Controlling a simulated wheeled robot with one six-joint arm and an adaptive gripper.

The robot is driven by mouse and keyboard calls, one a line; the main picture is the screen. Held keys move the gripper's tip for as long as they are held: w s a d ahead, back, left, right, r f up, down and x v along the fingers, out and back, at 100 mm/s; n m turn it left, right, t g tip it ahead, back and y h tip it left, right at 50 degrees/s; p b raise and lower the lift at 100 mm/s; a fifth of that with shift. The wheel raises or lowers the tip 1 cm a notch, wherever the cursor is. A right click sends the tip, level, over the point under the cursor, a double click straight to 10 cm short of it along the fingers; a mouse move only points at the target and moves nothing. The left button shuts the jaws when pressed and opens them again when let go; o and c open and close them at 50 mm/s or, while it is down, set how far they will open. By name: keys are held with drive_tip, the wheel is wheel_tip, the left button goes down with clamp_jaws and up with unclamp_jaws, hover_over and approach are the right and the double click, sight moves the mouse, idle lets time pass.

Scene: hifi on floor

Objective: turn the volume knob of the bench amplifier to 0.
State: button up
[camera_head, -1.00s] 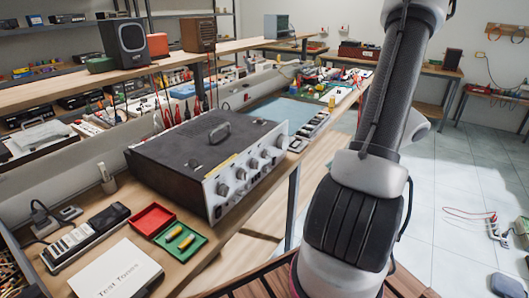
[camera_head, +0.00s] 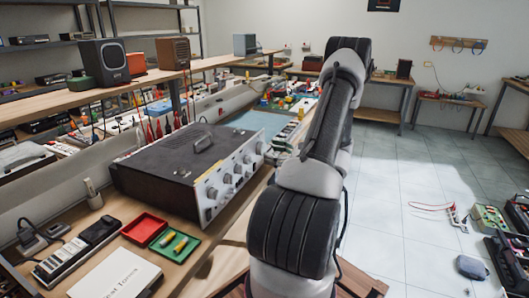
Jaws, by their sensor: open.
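The bench amplifier (camera_head: 160,160) is a dark box with a carry handle on top. It stands on the workbench at the left of the picture. Its silver front panel (camera_head: 205,211) faces right and bears a row of several knobs. One knob (camera_head: 212,193) is near the front end of the panel, and others run back towards the far end. I cannot tell which is the volume knob or read its setting. My arm rises to the right of the amplifier, apart from its panel in the picture. My gripper does not show.
A red tray (camera_head: 144,229) and a green tray (camera_head: 176,246) with yellow pieces lie in front of the amplifier. A white "Test Tones" box (camera_head: 115,275) is nearer. A grey speaker (camera_head: 104,62) stands on the shelf. Tiled floor (camera_head: 400,190) is open at the right.

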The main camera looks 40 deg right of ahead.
sight(265, 149)
drive_tip(key=shift+x, duration=1.75)
drive_tip(key=c, duration=1)
drive_tip(key=n, duration=0.4)
drive_tip(key=shift+d+n, duration=0.1)
drive_tip(key=shift+n, duration=0.2)
drive_tip(key=n, duration=0.4)
drive_tip(key=shift+n, duration=0.3)
drive_tip(key=n, duration=0.4)
drive_tip(key=shift+r+n, duration=0.1)
drive_tip(key=shift+n, duration=0.2)
drive_tip(key=shift+r+n, duration=0.1)
drive_tip(key=shift+n, duration=2)
